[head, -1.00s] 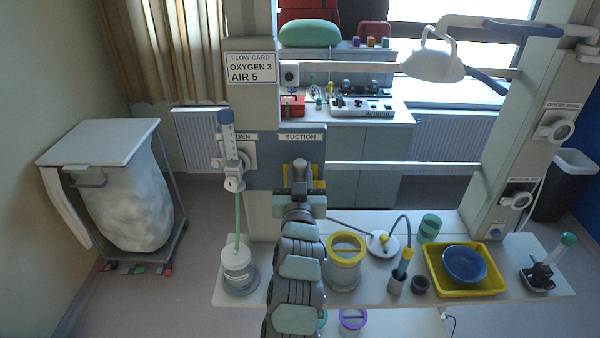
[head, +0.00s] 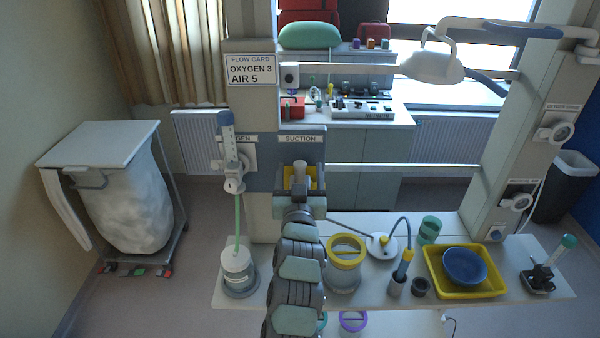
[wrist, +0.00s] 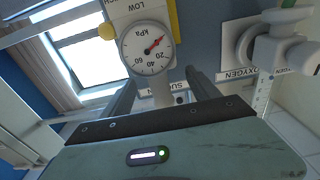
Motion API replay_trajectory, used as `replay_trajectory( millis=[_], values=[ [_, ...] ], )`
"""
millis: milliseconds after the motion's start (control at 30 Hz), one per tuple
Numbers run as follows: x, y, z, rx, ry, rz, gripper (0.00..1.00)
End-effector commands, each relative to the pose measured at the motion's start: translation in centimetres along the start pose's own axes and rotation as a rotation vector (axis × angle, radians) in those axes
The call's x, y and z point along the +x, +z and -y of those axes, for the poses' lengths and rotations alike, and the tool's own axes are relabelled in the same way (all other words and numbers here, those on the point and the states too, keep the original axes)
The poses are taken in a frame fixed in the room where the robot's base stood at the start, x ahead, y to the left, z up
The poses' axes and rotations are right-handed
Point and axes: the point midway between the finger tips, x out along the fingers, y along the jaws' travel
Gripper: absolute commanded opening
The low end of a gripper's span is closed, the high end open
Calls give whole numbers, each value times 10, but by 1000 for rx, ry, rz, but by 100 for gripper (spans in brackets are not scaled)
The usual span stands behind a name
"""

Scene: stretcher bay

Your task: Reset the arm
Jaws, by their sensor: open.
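My gripper (wrist: 163,90) is open in the wrist view, its two dark fingers spread apart. Between them is a pale cylindrical part of the suction regulator, with a round kPa gauge (wrist: 148,48) beyond it, upside down in the picture. Whether the fingers touch the pale part I cannot tell. In the head view my gripper (head: 300,176) is in front of the suction panel, just under the SUCTION label (head: 301,139). The regulator's yellow body (head: 287,176) shows partly behind it. My arm comes up from the bottom and hides part of the bench.
The oxygen flowmeter (head: 229,150) and its humidifier bottle (head: 238,270) are close on the left. On the bench (head: 400,293) to the right are a yellow-rimmed canister (head: 346,264), a curved hose and a yellow tray (head: 494,284). Rails run behind.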

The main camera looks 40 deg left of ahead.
Motion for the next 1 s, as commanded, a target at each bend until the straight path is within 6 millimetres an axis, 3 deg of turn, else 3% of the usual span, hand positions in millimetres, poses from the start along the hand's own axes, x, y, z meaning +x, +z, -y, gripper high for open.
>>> replay_trajectory(
  millis=[467, 1000],
  values=[
    [-1, 0, 0, 0, 0, 0, 70],
    [-27, -3, 0, 0, 0, 0, 70]
  ],
)
